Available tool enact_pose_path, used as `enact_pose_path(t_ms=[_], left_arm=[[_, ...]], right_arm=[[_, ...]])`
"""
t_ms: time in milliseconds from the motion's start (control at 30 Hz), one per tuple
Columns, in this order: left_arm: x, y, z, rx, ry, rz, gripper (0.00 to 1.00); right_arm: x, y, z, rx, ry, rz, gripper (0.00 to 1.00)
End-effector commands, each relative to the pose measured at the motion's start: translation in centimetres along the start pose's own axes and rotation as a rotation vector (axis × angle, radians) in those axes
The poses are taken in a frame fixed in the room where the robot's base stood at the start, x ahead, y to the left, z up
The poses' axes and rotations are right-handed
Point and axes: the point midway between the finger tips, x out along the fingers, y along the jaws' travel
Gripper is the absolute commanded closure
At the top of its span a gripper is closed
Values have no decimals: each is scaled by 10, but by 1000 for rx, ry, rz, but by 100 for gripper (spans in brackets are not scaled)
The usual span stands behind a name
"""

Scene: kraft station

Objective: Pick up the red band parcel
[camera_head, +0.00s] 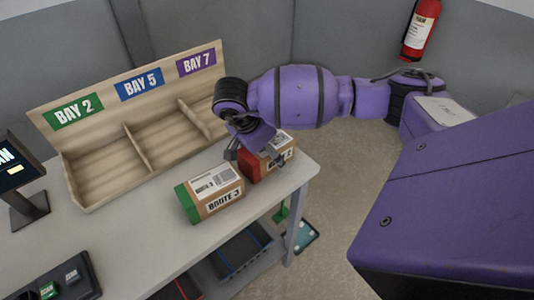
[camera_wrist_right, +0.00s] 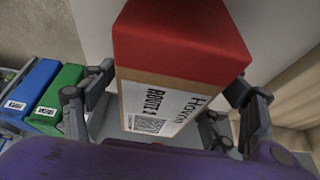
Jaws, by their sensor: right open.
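The red band parcel (camera_head: 258,166) stands on the grey table near its right end, a cardboard box with a red end and a white label. In the right wrist view the red band parcel (camera_wrist_right: 180,50) fills the middle, label facing the camera. My right gripper (camera_head: 247,152) is over the parcel, partly hiding it in the head view. In the wrist view my right gripper (camera_wrist_right: 165,105) is open, with one finger on each side of the parcel. I cannot tell whether the fingers touch it. My left gripper is not in view.
A green-banded parcel (camera_head: 211,192) stands just left of the red one. A wooden three-bay rack (camera_head: 105,152) stands behind. A screen (camera_head: 20,170) and a button box (camera_head: 55,277) are at the left. Blue and green bins (camera_wrist_right: 50,95) show low down.

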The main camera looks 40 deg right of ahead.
Motion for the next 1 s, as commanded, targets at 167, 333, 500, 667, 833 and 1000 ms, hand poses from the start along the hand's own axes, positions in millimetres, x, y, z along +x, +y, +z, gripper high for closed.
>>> enact_pose_path(t_ms=[167, 333, 500, 667, 833, 1000], left_arm=[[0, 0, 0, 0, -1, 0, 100], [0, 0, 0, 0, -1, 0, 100], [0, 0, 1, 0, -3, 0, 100], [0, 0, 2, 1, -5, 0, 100], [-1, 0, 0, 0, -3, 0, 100], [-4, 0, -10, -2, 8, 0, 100]], right_arm=[[0, 0, 0, 0, -1, 0, 38], [-1, 0, 0, 0, -1, -1, 60], [-1, 0, 0, 0, -1, -1, 82], [-2, -1, 0, 1, 0, -2, 82], [-6, -1, -2, 1, 0, -3, 82], [-23, -2, -9, 4, 0, -8, 82]])
